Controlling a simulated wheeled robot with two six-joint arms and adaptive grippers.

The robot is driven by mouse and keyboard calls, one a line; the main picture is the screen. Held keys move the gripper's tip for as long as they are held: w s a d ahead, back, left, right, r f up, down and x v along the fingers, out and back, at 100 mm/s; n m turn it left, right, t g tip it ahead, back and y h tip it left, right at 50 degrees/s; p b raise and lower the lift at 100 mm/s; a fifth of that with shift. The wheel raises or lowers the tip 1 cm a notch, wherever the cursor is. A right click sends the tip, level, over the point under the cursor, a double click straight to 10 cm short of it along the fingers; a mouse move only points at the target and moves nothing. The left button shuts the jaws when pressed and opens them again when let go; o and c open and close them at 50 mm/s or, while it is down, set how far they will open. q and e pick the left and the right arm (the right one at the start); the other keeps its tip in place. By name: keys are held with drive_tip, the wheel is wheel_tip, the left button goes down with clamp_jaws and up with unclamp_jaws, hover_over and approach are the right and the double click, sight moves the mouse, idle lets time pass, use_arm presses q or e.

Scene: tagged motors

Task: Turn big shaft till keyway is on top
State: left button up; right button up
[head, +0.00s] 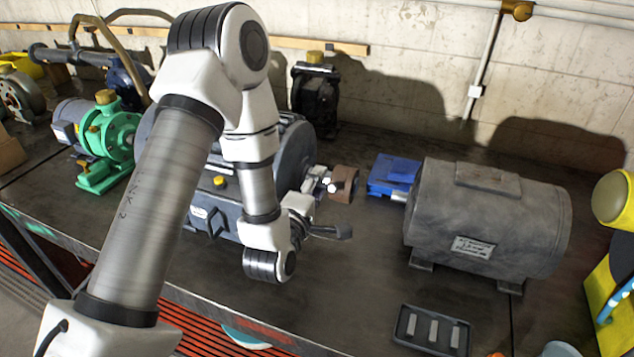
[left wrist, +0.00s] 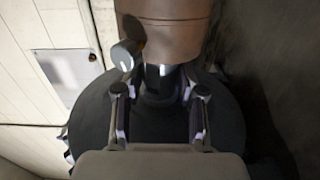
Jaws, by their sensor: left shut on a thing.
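A large dark grey motor (head: 295,150) stands mid-bench, partly behind my left arm. Its big shaft points right, and a brown cylindrical piece (head: 343,184) sits at the shaft's outer end. My left gripper (head: 318,182) is at this shaft, between the motor's round end and the brown piece. In the left wrist view the two fingers (left wrist: 160,92) stand on either side of the dark shaft (left wrist: 158,82), shut on it. The brown piece (left wrist: 175,28) fills the top there. A small bright patch shows on the shaft; I cannot tell whether it is the keyway. My right gripper is not in view.
A grey cylindrical motor (head: 490,220) stands to the right, with a blue block (head: 393,175) at its left. A black tray (head: 432,330) with several pale pieces lies in front. A green pump (head: 110,140) stands at the left. The bench is bare around (head: 355,255).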

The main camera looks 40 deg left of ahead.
use_arm(q)
drive_tip(key=g+h+p, duration=0.1)
drive_tip(key=g+p, duration=0.2)
drive_tip(key=p, duration=0.3)
drive_tip(key=w+r+g+h+p, duration=0.1)
drive_tip(key=g+p, duration=0.3)
drive_tip(key=p, duration=0.3)
drive_tip(key=r+g+p, duration=0.1)
drive_tip(key=g+p, duration=0.3)
drive_tip(key=p, duration=0.3)
drive_tip(key=shift+w+a+r+h, duration=0.15)
drive_tip(key=shift+r+h, duration=0.05)
drive_tip(key=shift+h, duration=0.2)
drive_tip(key=shift+f+g+p, duration=0.25)
drive_tip(key=shift+g+p, duration=0.25)
drive_tip(key=shift+p, duration=0.05)
drive_tip(key=o, duration=1.1)
drive_tip(key=shift+f, duration=0.1)
drive_tip(key=shift+o, duration=0.2)
